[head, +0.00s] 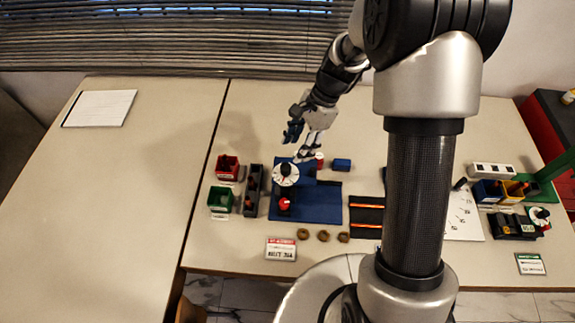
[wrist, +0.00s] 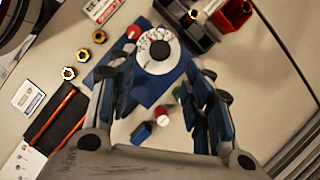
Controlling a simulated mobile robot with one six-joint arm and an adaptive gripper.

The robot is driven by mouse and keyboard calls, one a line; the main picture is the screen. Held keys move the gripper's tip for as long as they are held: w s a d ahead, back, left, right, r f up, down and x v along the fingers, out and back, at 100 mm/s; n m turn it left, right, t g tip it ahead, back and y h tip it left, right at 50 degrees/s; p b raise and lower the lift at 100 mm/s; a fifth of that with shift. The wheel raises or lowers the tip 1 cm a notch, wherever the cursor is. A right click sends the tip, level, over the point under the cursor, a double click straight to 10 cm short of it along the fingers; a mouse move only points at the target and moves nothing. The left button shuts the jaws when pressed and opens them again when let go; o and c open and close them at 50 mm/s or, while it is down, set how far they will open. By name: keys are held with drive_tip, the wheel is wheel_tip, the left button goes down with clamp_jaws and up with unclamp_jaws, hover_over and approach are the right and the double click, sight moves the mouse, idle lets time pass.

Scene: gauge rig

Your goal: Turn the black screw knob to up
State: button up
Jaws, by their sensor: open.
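The black screw knob (head: 286,170) sits at the centre of a round white dial (head: 278,180) on the blue board (head: 320,207). In the wrist view the black knob (wrist: 160,50) and white dial (wrist: 152,66) show near the top middle. I cannot tell which way the knob points. My gripper (head: 299,142) is open and empty, above and behind the dial in the head view. In the wrist view its two blue fingers (wrist: 165,82) are spread wide, and the knob shows beyond the gap, apart from them.
A red knob (head: 284,203) stands in front of the dial. A red-and-white cylinder (head: 320,160) and a blue block (head: 342,165) lie behind. Red (head: 228,167) and green (head: 220,200) bins and a dark rack (head: 253,190) stand left. Brass rings (head: 323,236) lie in front. The left table is mostly clear.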

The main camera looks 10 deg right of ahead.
sight(287, 167)
drive_tip(key=b+x, duration=0.1)
drive_tip(key=x, duration=0.7)
drive_tip(key=shift+f+b, duration=0.15)
drive_tip(key=shift+b, duration=0.25)
drive_tip(key=c, duration=1)
